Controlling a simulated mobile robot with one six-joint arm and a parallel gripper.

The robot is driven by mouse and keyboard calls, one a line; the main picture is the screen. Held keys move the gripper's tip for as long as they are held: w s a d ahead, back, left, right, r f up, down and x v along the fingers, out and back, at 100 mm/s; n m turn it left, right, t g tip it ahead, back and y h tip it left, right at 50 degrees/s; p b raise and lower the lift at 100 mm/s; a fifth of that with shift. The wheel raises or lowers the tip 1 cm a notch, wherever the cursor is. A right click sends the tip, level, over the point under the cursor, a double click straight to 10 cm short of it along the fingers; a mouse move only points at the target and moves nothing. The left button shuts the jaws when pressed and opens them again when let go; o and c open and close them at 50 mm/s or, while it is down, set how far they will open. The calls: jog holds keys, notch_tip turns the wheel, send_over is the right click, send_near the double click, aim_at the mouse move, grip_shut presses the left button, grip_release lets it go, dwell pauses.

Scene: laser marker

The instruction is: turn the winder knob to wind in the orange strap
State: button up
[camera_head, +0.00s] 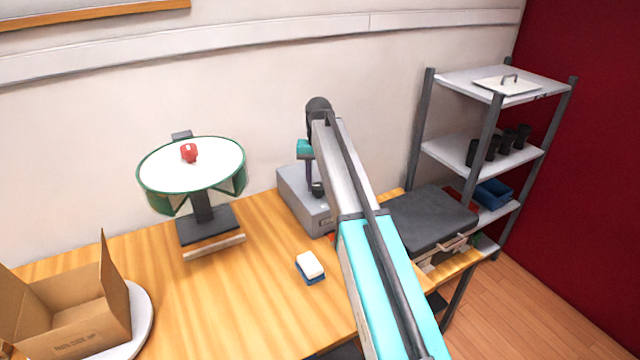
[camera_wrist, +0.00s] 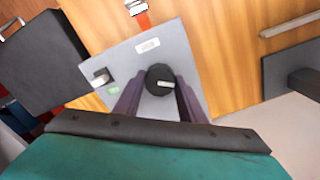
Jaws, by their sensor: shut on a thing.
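The winder is a grey box (camera_head: 296,196) on the wooden table against the wall. Its round black knob (camera_wrist: 159,79) with a pale pointer mark is on the face seen in the wrist view. The knob also shows in the head view (camera_head: 318,189), partly covered by my gripper. My gripper (camera_wrist: 158,90) has its two purple fingers on either side of the knob and is shut on it. In the head view my arm hides most of the strap.
A black case (camera_head: 430,218) lies right of the winder, before a metal shelf (camera_head: 470,158). A white-topped round stand (camera_head: 215,165) is left. A blue-and-white block (camera_head: 310,267) lies in front, and an open carton (camera_head: 75,315) stands front left. Bare table lies between.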

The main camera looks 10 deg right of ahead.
aim_at(319, 185)
jog(key=n, duration=0.5)
jog(key=shift+w+r, duration=0.2)
jog(key=shift+n, duration=0.3)
jog(key=o, duration=0.8)
jog(key=shift+o, duration=1.2)
jog(key=shift+s+f, duration=0.1)
notch_tip(319, 185, up, 14)
jog(key=p, duration=0.7)
jog(key=shift+f, duration=0.15)
